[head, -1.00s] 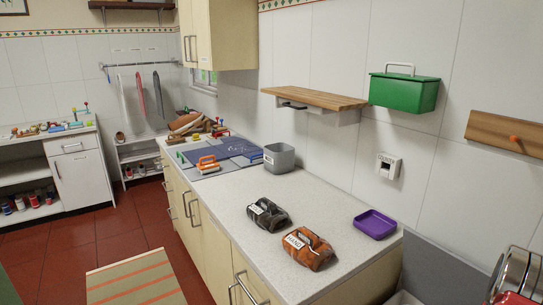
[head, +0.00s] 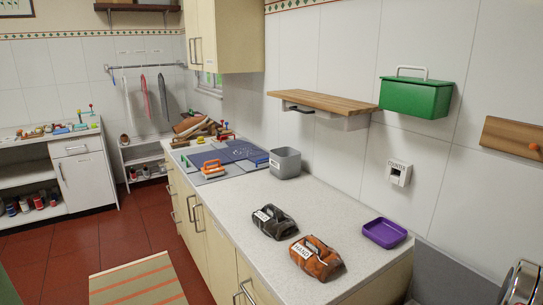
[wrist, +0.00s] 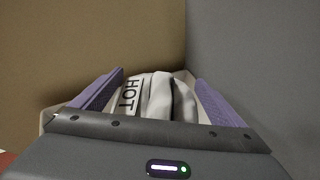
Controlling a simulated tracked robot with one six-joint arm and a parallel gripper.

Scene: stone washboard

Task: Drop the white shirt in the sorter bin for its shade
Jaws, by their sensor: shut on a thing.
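In the wrist view my gripper (wrist: 160,82) has its two purple fingers on either side of a folded white cloth bundle (wrist: 158,97) with a label reading HOT. The gripper is shut on this bundle, which looks like the white shirt. A pale beige edge shows behind and beside the bundle; I cannot tell what it belongs to. My gripper does not show in the head view. No bin marked for a shade can be made out in either view.
On the counter (head: 232,205) lie a dark labelled bundle (head: 273,222), an orange-brown bundle (head: 316,258) labelled HAND, a purple tray (head: 384,232) and a grey open box (head: 285,163). A striped mat (head: 138,283) lies on the red floor. A green box (head: 415,98) hangs above.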

